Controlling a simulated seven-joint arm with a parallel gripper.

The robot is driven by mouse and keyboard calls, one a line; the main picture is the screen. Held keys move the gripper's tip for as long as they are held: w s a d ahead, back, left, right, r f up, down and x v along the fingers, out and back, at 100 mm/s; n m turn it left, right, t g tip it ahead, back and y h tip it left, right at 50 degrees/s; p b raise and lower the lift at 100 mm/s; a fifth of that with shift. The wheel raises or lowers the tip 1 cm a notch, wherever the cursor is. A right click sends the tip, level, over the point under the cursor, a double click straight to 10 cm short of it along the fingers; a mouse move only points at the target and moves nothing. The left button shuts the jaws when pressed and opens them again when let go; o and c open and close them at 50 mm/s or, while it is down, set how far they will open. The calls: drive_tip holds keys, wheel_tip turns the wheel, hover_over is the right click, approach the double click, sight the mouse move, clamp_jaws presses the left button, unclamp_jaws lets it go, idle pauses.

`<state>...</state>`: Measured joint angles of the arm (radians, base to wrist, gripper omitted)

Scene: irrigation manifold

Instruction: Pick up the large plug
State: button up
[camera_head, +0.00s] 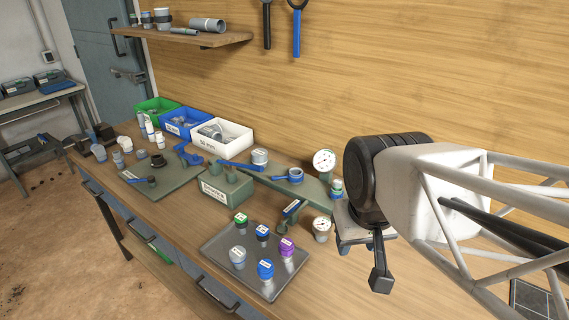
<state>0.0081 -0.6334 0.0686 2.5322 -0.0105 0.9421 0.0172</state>
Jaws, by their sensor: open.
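A grey tray (217,248) at the bench's front holds several small capped pieces. They are a green-topped piece (240,219), a dark-blue-topped piece (262,232), a purple-topped piece (287,246), a grey piece (237,256) and a wider blue-topped piece (265,268). The blue one at the front looks largest, but I cannot tell for sure which is the large plug; the labels are too small to read. My gripper (364,262) is open, pointing down to the right of the tray and apart from these pieces. Part of its jaws is hidden by the wrist.
A green-grey manifold with a labelled block (227,190), blue-handled valves and a pressure gauge (324,161) stands behind the tray. Green, blue and white bins (222,147) line the back. The bench's front right is bare.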

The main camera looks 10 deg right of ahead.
idle(0.3)
drive_tip(key=o, duration=0.6)
drive_tip(key=m+g, duration=0.3)
drive_tip(key=m, duration=0.6)
hover_over(237, 252)
drive_tip(key=f, duration=1.6)
drive_tip(key=shift+s+d, duration=0.2)
drive_tip(key=shift+d, duration=0.05)
drive_tip(key=shift+w+a+f+m, duration=0.1)
drive_tip(key=shift+a+f+m, duration=0.1)
drive_tip(key=shift+a+m, duration=0.1)
drive_tip(key=shift+f, duration=1.3)
